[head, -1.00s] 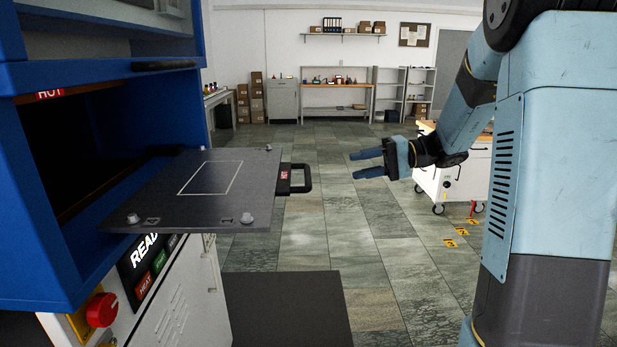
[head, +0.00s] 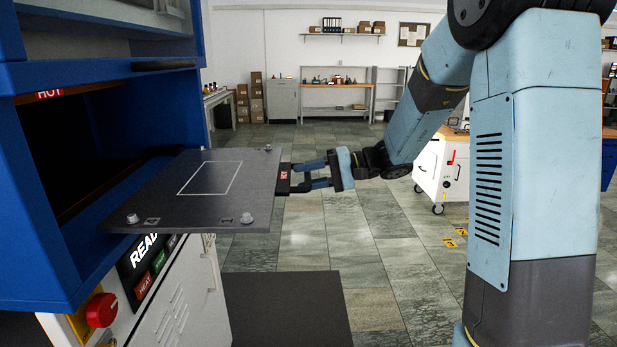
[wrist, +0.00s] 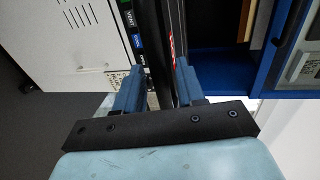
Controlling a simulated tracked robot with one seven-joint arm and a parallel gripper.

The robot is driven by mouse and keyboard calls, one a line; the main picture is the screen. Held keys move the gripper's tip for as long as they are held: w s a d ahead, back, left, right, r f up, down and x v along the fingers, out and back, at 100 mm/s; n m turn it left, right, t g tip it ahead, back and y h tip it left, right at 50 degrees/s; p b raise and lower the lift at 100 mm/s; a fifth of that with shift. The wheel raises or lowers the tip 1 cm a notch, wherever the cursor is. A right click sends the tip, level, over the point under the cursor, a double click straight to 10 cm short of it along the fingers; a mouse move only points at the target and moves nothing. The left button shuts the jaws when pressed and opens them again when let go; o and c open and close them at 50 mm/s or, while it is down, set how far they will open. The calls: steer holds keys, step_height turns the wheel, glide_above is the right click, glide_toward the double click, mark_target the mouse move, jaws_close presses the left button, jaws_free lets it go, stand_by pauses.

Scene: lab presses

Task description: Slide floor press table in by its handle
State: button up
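The floor press table (head: 205,215) is a dark grey plate with a white outlined square, slid out of the blue press toward my arm. Its black handle (head: 284,180), with a red HOT label, is on the plate's outer edge. My gripper (head: 300,174) is at the handle, its two blue fingers apart, one higher than the other. In the wrist view the fingers (wrist: 157,82) stand either side of the dark handle and plate edge (wrist: 160,30), with visible gaps. The fingers partly hide the handle's grip bar; I see no clear contact.
The blue press (head: 40,200) stands at left, its dark opening behind the plate. Below are a READY panel (head: 145,255) and a red knob (head: 101,309). A dark mat (head: 285,310) lies on the floor. A white wheeled cart (head: 435,175) stands behind my arm. The middle floor is clear.

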steer(key=shift+a, duration=0.1)
steer(key=shift+c, duration=0.2)
jaws_close()
steer(key=shift+f, duration=0.1)
